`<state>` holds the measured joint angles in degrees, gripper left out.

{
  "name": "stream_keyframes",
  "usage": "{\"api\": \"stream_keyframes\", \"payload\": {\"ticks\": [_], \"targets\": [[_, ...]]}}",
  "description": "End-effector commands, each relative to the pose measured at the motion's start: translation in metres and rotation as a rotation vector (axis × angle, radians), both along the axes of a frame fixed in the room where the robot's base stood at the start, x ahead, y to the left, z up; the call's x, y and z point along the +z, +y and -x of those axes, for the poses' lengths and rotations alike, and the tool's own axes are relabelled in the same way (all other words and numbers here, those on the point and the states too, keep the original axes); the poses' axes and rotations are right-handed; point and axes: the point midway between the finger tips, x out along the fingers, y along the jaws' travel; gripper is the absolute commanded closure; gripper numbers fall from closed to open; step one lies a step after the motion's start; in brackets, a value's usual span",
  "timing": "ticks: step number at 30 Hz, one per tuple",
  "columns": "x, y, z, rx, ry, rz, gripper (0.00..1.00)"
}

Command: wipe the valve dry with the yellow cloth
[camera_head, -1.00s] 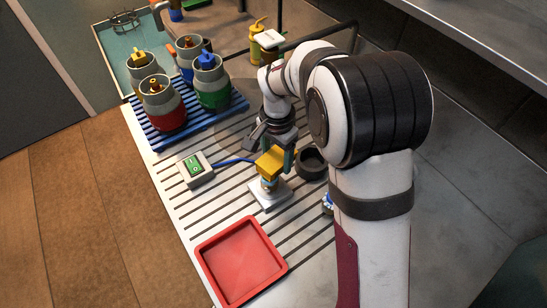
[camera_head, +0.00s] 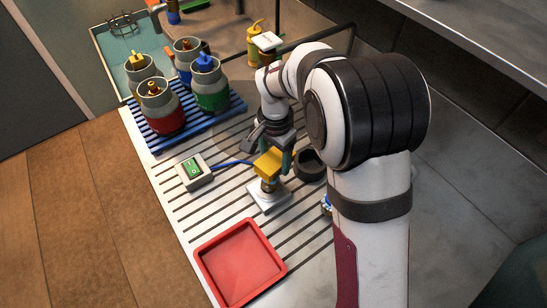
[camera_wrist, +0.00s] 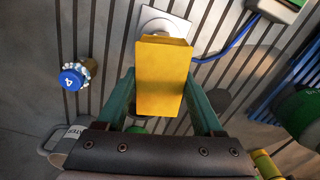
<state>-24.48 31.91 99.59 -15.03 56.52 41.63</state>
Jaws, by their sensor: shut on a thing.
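My gripper (camera_wrist: 161,82) is shut on the yellow cloth (camera_wrist: 162,85), a folded block between the two green fingers. In the head view the cloth (camera_head: 268,163) is over a small white square plate (camera_head: 269,197). A small brass-and-dark piece (camera_head: 268,186) stands on this plate just below the cloth; it may be the valve, and its top is hidden. I cannot tell whether the cloth touches it. In the wrist view the cloth hides part of the plate (camera_wrist: 165,22).
A red tray (camera_head: 243,262) is in front and looks empty. A box with a green display (camera_head: 194,170) is at the left, with a blue cable. A blue rack (camera_head: 160,138) holds several capped canisters behind. A dark round cup (camera_head: 310,165) is close to my gripper's right.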

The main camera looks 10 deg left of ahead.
Motion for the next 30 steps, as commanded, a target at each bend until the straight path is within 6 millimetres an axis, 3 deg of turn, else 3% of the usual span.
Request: {"api": "stream_keyframes", "payload": {"ticks": [18, 30], "targets": [[0.048, -0.001, 0.0, 0.001, 0.0, 0.002, 1.0], [0.049, -0.001, 0.0, 0.002, 0.001, 0.002, 1.0]]}}
